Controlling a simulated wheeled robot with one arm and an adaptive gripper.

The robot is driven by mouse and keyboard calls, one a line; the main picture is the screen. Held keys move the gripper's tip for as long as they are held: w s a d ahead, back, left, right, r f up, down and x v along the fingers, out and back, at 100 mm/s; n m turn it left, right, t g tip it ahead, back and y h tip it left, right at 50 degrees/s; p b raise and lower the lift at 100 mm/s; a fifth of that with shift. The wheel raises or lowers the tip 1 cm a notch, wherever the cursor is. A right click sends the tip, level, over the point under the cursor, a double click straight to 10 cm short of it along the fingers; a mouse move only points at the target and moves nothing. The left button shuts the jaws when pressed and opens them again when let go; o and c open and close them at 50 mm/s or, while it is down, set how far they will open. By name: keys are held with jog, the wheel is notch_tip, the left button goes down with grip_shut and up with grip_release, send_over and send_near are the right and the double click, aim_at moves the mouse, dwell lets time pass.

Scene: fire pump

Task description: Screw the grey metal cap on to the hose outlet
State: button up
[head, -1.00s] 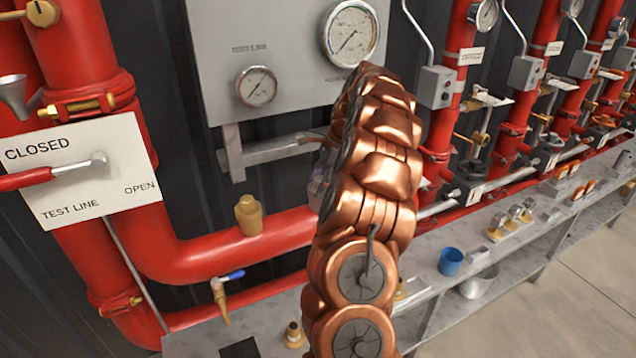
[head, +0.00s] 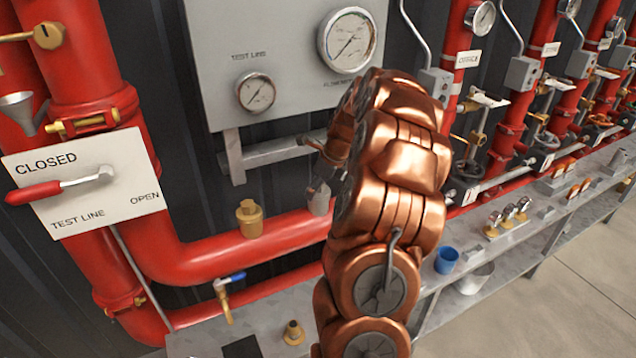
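A small grey metal piece (head: 319,200), which looks like the grey cap, is at the upper side of the red pipe, just left of my copper arm. I cannot tell whether it sits on an outlet there or is held. My gripper (head: 322,165) is mostly hidden behind my arm. Only a small dark, brownish part of it shows just above the grey piece, and its fingertips are not clear. A brass fitting (head: 249,218) stands upright on the same red pipe further left. I cannot tell whether it is a hose outlet.
The gauge panel (head: 222,60) and its grey bracket (head: 265,153) are behind my arm. A shelf (head: 260,340) below holds a brass fitting (head: 293,333), a blue cup (head: 446,260) and several small parts. A red-handled lever (head: 60,187) is at left.

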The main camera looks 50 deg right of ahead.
jog(key=shift+s+d+f+m, duration=0.1)
jog(key=shift+d+f+m, duration=0.05)
jog(key=shift+m, duration=0.15)
jog(key=o, duration=1.7)
jog(key=shift+s+d+r, duration=0.2)
jog(key=shift+s+d, duration=0.1)
jog(key=shift+w+a, duration=0.25)
jog(key=shift+r+p, duration=1.05)
jog(key=shift+r, duration=3)
